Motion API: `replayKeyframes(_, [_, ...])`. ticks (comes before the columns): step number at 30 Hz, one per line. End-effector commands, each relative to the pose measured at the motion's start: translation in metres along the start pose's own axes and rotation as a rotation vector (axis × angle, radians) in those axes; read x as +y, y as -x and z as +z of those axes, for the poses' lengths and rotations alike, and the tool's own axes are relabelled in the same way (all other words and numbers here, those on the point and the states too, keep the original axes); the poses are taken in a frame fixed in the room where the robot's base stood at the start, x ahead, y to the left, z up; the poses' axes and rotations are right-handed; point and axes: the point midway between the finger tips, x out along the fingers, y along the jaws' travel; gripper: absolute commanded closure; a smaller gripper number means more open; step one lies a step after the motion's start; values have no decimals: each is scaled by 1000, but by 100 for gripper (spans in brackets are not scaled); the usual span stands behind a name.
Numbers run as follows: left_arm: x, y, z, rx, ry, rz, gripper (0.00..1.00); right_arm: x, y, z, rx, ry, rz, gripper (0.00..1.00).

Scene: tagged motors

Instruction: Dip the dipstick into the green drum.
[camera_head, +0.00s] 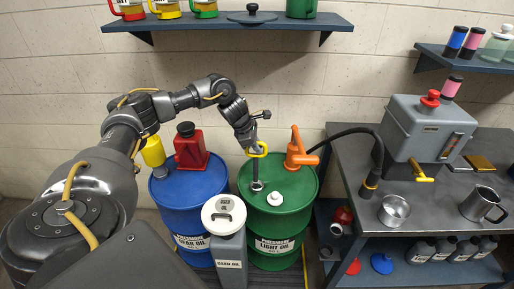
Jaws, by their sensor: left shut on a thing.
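The green drum (273,224), labelled "LIGHT OIL", stands at the centre of the head view. My left gripper (253,146) is above its lid and shut on the yellow ring handle of the dipstick (257,168). The dipstick hangs about upright, its grey rod running down to a dark round opening (257,187) in the lid. I cannot tell how far its lower end is inside. A white cap (275,198) sits on the lid beside the opening. My right gripper is not in view.
An orange hand pump (298,150) stands on the green drum's back right, with a black hose to the grey workbench (350,165). The blue drum (188,212) at left bears a red can (190,147). A grey used-oil container (229,250) stands in front, between the drums.

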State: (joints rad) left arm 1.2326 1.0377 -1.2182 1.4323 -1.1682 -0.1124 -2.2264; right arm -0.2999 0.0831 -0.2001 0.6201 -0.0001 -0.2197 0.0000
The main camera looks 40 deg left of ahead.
Motion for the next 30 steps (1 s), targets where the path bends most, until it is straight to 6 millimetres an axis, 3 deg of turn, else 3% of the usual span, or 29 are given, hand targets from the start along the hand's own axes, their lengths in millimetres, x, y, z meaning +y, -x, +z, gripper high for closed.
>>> replayKeyframes(30, [18,82,34,-1,-1,1,100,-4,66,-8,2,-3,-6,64])
